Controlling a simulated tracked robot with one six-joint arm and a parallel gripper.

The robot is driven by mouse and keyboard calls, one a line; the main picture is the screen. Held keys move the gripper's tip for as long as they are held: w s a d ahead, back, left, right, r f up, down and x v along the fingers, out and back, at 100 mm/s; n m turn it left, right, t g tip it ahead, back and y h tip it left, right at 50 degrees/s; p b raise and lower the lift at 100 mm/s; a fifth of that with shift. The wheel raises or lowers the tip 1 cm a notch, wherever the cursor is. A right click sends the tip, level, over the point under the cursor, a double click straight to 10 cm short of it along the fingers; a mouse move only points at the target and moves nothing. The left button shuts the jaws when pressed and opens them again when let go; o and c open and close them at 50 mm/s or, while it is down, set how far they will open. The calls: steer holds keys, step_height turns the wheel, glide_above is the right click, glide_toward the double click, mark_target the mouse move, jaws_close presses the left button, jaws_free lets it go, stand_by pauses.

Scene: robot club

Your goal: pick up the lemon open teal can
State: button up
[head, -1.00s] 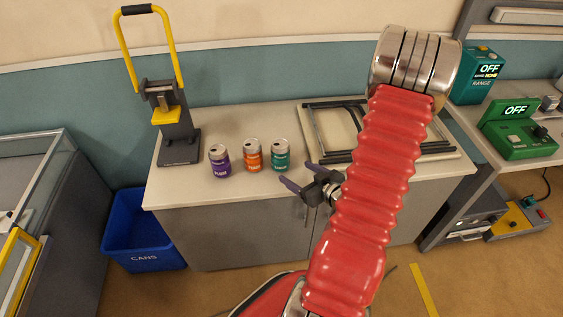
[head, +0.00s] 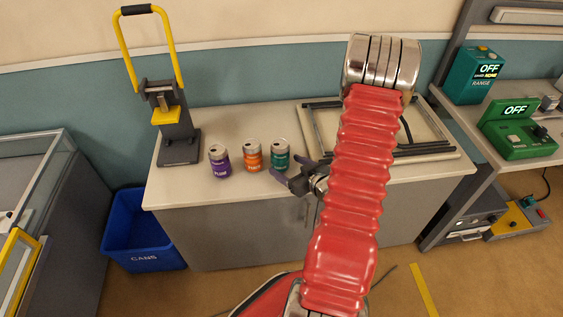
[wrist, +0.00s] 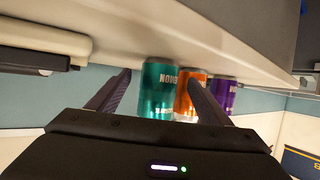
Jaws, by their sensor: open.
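The teal can (head: 280,152) stands upright on the grey counter, the rightmost of three cans in the head view. A dark spot shows on its lid; its flavour word is too small to read. My gripper (head: 287,170) is open and empty, in front of and slightly right of the teal can.
An orange can (head: 252,156) stands close left of the teal can, with a purple can (head: 220,163) further left. A can press (head: 178,140) stands at the counter's left end, a flat frame (head: 312,128) at right. A blue bin (head: 140,235) is on the floor.

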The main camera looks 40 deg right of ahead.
steer(key=shift+x, duration=1.4)
steer(key=shift+c, duration=0.3)
steer(key=c, duration=1.1)
